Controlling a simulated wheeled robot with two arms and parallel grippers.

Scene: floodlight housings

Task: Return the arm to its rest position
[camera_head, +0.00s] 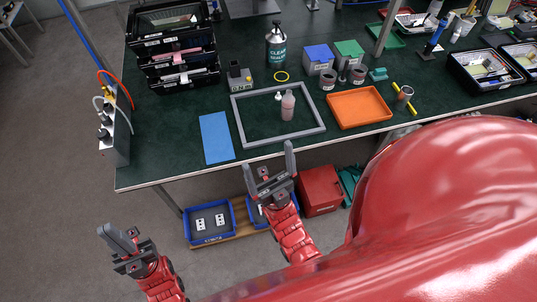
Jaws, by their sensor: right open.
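My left gripper (118,232) is at the lower left, over the grey floor and clear of the bench. Its fingers overlap in this view, so I cannot tell how far apart they are. I see nothing held in it. My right gripper (268,170) is in front of the bench's near edge, below the grey frame in the picture. Its two fingers are spread apart, with nothing between them. Both red forearms come up from the bottom of the picture.
The dark green bench (160,150) holds a grey frame (236,122) around a small bottle (288,107), a blue mat (216,138) and an orange tray (358,106). Below are blue bins (210,238) and a red box (320,190).

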